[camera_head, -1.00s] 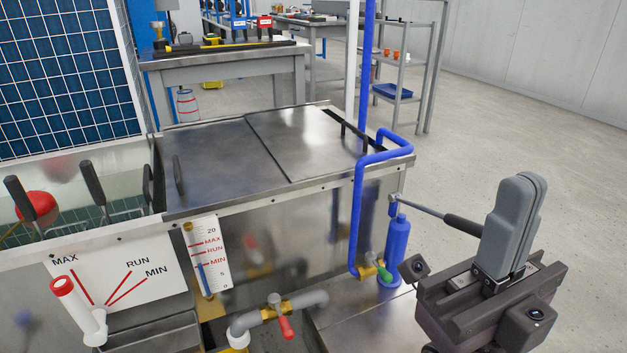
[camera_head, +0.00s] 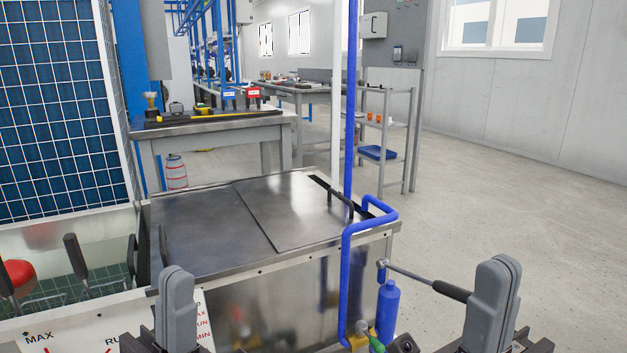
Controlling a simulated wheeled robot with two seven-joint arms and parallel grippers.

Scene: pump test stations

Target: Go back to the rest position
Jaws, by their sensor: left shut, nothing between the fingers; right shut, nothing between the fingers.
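My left gripper (camera_head: 176,308) shows at the bottom left of centre, pointing up, with its grey fingers closed together and nothing between them. It stands in front of the tank and partly covers the gauge and the MAX/RUN panel (camera_head: 60,335). My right gripper (camera_head: 492,300) is at the lower right, also pointing up, its fingers shut and empty. It appears close to the black-handled lever (camera_head: 425,282) beside the blue cylinder (camera_head: 387,312); whether they touch cannot be told.
The steel tank with a flat lid (camera_head: 290,215) fills the middle. A blue pipe (camera_head: 347,270) runs up its right corner. A red ball (camera_head: 18,273) and black handles are at the left. A workbench (camera_head: 210,130) and shelf (camera_head: 385,125) stand behind. Floor at the right is clear.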

